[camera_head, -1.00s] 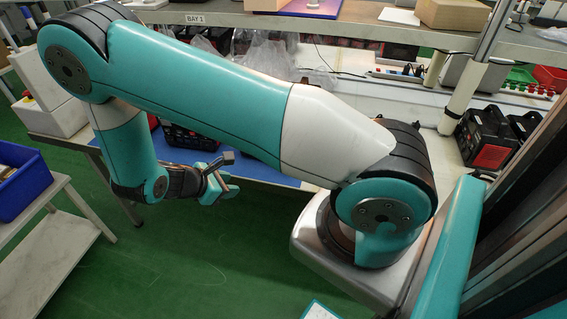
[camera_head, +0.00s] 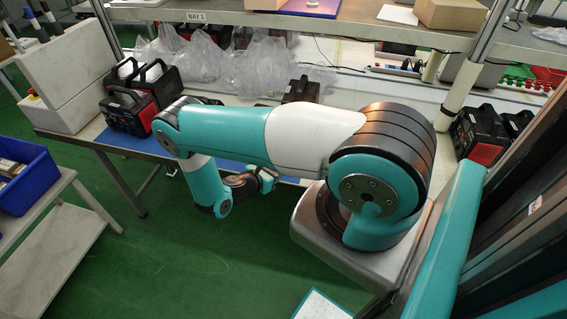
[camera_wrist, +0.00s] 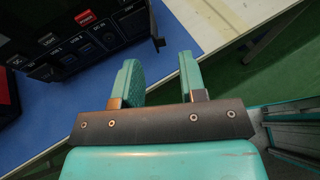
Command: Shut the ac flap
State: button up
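A black power station (camera_wrist: 75,40) fills the upper left of the wrist view. Its front shows labelled ports and a red POWER button (camera_wrist: 85,18). A small black piece juts out at its right edge; I cannot tell if this is the ac flap. In the head view, a black unit (camera_head: 301,89) stands behind my arm, its lower part hidden. My gripper (camera_wrist: 160,72) is open, with two teal fingers apart and nothing between them. It is near the power station's right side, not visibly touching it. In the head view my gripper (camera_head: 264,182) is low by the bench front.
The power station stands on a blue mat (camera_wrist: 45,125) on the bench. More black and red units (camera_head: 135,105) stand at the left and right of the bench. Clear plastic bags (camera_head: 245,65) lie behind. A blue bin (camera_head: 35,185) is on a side table. Green floor is clear in front.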

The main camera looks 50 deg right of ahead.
jog(key=p+x, duration=0.1)
jog(key=x, duration=0.4)
jog(key=shift+d+f, duration=0.15)
jog(key=shift+d, duration=0.2)
grip_shut()
